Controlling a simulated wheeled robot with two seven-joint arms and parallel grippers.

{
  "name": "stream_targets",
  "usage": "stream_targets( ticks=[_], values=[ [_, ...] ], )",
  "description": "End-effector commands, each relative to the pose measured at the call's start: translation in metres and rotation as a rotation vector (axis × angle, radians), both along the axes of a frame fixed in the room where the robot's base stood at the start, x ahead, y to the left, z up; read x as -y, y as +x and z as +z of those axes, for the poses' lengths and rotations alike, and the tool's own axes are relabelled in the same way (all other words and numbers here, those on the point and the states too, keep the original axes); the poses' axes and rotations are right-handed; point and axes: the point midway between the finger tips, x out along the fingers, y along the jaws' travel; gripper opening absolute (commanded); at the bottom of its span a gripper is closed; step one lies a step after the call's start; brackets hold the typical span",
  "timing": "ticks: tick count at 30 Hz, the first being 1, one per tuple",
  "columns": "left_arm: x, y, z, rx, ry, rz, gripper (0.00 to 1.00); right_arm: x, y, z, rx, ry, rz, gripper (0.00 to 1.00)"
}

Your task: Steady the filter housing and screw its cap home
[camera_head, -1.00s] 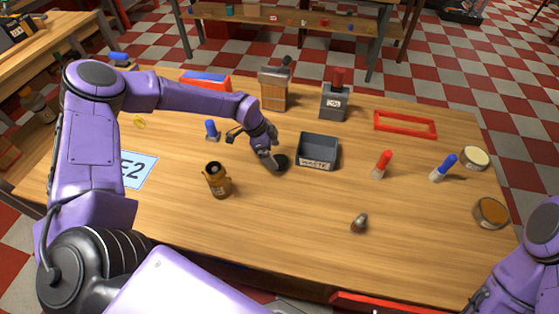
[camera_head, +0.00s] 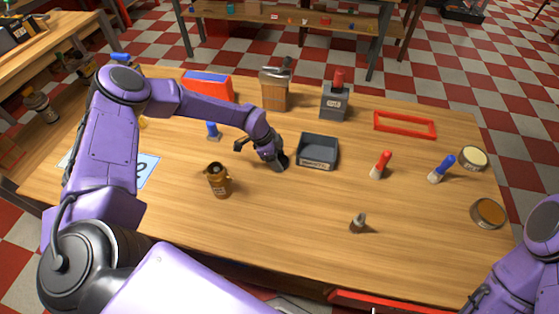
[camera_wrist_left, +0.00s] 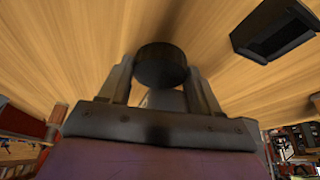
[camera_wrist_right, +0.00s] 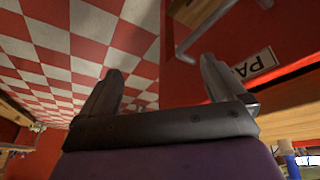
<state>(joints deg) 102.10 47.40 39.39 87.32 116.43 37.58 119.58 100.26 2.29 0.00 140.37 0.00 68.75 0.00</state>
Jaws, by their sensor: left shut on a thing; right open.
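The filter housing appears to be the brown jar (camera_head: 218,180) with a dark open top, upright on the table left of centre. The cap appears to be a dark round disc (camera_wrist_left: 162,65), seen between the fingers in the left wrist view. My left gripper (camera_head: 279,163) is shut on it, right of the jar and just left of the waste bin. I cannot tell whether the cap is clear of the table. My right gripper (camera_wrist_right: 158,85) is open and empty in the right wrist view, over the floor and a red edge. The head view does not show its fingers.
A dark waste bin (camera_head: 317,152) stands right beside my left gripper. A small grey-brown piece (camera_head: 358,222), a red-topped tool (camera_head: 380,164) and a blue-topped tool (camera_head: 441,168) are to the right. A red frame (camera_head: 405,125) lies behind. The front middle is clear.

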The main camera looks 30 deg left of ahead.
Motion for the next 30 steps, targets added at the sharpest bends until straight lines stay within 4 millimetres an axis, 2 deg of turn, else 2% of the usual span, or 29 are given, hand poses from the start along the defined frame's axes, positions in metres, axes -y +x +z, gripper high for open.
stream_targets(
  ticks=[7,11,18,24,30],
  values=[
    [0.0,0.001,0.011,0.002,0.0,-0.001,0.33,0.0,0.0,-0.002,0.0,0.0,0.0,0.98],
    [0.0,0.001,0.034,0.005,-0.002,0.001,0.33,0.0,0.0,-0.007,0.0,0.0,0.0,0.98],
    [0.015,-0.052,0.094,0.008,-0.005,-0.002,0.33,0.0,0.0,-0.021,0.0,0.0,0.0,0.98],
    [0.029,-0.103,0.115,0.005,-0.005,-0.001,0.33,0.0,0.0,-0.032,0.0,0.0,0.0,0.98],
    [0.035,-0.129,0.128,0.002,-0.002,-0.001,0.33,0.0,0.0,-0.034,0.0,0.0,0.0,0.98]
  ],
)
